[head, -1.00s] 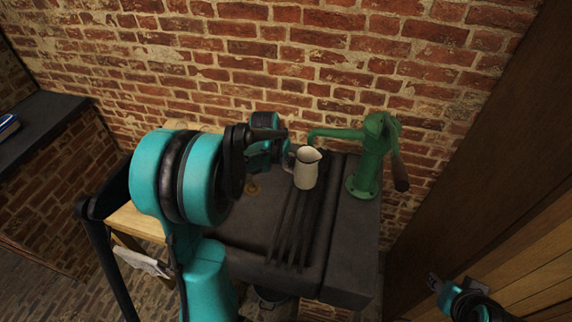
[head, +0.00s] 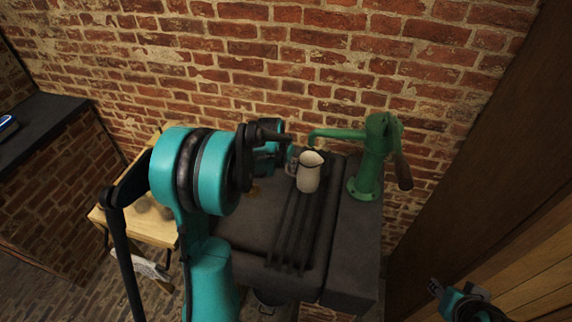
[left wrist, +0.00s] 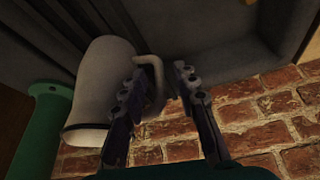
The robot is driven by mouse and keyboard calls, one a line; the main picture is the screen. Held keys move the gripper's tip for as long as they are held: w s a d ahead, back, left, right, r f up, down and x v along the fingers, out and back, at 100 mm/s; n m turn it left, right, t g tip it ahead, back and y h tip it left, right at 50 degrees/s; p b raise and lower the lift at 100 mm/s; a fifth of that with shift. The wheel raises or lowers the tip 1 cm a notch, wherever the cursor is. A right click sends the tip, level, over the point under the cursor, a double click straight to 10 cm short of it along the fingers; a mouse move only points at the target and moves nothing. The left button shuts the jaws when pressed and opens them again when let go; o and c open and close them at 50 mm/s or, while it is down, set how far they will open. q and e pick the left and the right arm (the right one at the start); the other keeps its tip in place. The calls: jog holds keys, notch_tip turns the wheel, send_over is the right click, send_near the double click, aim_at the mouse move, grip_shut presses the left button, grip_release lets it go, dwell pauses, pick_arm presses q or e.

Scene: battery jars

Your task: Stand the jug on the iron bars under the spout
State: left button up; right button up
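The white enamel jug (head: 309,175) with a dark rim is upright at the far end of the dark iron bars (head: 290,232), in front of and below the tip of the green pump's spout (head: 337,134). Its base appears to rest on the bars; any small gap cannot be told. My left gripper (left wrist: 160,80) is at the jug's handle, on the left side in the head view. In the left wrist view its fingers stand apart, with the handle between them and the jug body (left wrist: 103,75) beyond the left finger. My right gripper (head: 434,286) is far from the jug, low at the right.
The green pump (head: 372,160) stands on the stone sink's right ledge (head: 350,240). A brick wall (head: 250,60) rises close behind. A wooden table (head: 150,228) with a hanging cloth (head: 145,268) is left of the sink. The front of the bars is clear.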

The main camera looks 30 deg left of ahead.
pick_arm(q)
jog(key=shift+r, duration=0.1)
jog(key=p+v, duration=0.4)
jog(key=v, duration=0.8)
jog(key=s+d+r+t, duration=0.2)
jog(key=s+d+r, duration=0.1)
jog(key=s+d, duration=1.4)
jog(key=shift+s+m+t, duration=0.3)
jog(key=shift+s+m, duration=0.1)
jog(key=shift+s, duration=0.4)
jog(key=shift+d, duration=0.1)
notch_tip(320, 180, down, 6)
jog(key=b, duration=0.6)
jog(key=shift+r, duration=0.25)
